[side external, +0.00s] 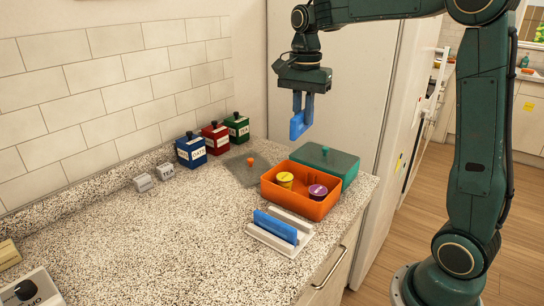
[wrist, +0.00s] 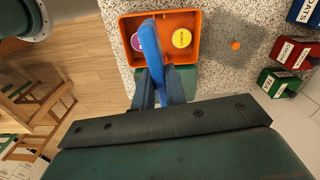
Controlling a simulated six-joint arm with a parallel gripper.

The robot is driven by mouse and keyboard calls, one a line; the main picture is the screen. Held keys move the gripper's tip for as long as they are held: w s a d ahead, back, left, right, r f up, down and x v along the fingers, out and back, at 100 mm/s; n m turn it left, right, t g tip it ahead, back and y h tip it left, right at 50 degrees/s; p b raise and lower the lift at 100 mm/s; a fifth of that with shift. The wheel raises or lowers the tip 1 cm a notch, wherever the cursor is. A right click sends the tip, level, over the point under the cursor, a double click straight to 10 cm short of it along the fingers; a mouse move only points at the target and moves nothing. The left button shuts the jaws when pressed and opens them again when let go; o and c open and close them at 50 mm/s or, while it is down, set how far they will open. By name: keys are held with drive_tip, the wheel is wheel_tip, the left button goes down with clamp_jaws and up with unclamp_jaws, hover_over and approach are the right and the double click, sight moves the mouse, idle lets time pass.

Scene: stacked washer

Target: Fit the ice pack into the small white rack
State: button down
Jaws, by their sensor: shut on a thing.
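My gripper (side external: 303,103) is shut on a blue ice pack (side external: 298,125) and holds it high above the counter, beyond the orange box. In the wrist view the ice pack (wrist: 151,45) extends from between the fingers (wrist: 160,88), seen nearly edge-on, over the orange box. The small white rack (side external: 267,240) sits on the counter near its front edge. Another blue slab (side external: 276,226) stands in the rack. The rack is not visible in the wrist view.
An orange box (side external: 305,206) holds a yellow-lidded cup (side external: 285,180) and a purple cup (side external: 318,191). A teal box (side external: 335,162) stands behind it. A grey lid with an orange knob (side external: 245,170) and blue, red and green canisters (side external: 213,139) are nearby. The counter left of the rack is clear.

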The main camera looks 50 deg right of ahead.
drive_tip(key=s+a+n, duration=0.3)
drive_tip(key=a+n, duration=0.8)
drive_tip(key=n, duration=0.5)
drive_tip(key=shift+s+r, duration=0.15)
drive_tip(key=shift+r, duration=0.05)
drive_tip(key=shift+f, duration=0.15)
wheel_tip(320, 180, down, 20)
drive_tip(key=shift+r, duration=0.15)
idle(0.5)
drive_tip(key=c, duration=1.4)
unclamp_jaws()
drive_tip(key=shift+c, duration=0.2)
wheel_tip(320, 180, up, 12)
